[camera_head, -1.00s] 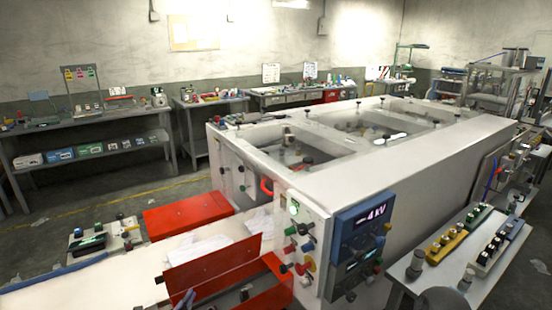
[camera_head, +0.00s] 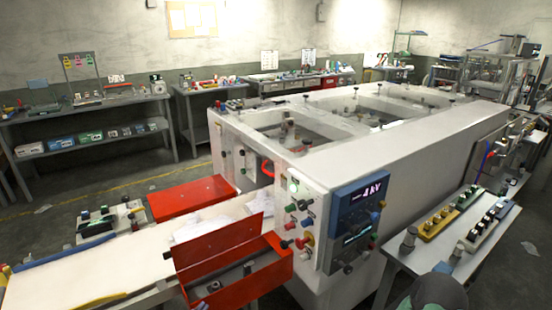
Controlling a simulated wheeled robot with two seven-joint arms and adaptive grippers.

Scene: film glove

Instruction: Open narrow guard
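A red guard with an upright plate (camera_head: 215,250) and a red box-like part (camera_head: 270,272) stands at the near side of the white machine's infeed bed. A second red cover (camera_head: 190,197) lies flat across the far side of the bed, by the machine's opening. I cannot tell which of the two is the narrow guard. What seems to be the tip of my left gripper (camera_head: 200,305) just shows at the bottom edge, below the near red guard and apart from the far cover. Its fingers are mostly cut off.
The white machine (camera_head: 430,145) fills the middle, with a control panel (camera_head: 358,222) of knobs and a display at its near end. A side table (camera_head: 425,262) with button boxes stands at right. The white bed (camera_head: 80,280) runs to the lower left. Workbenches line the back wall.

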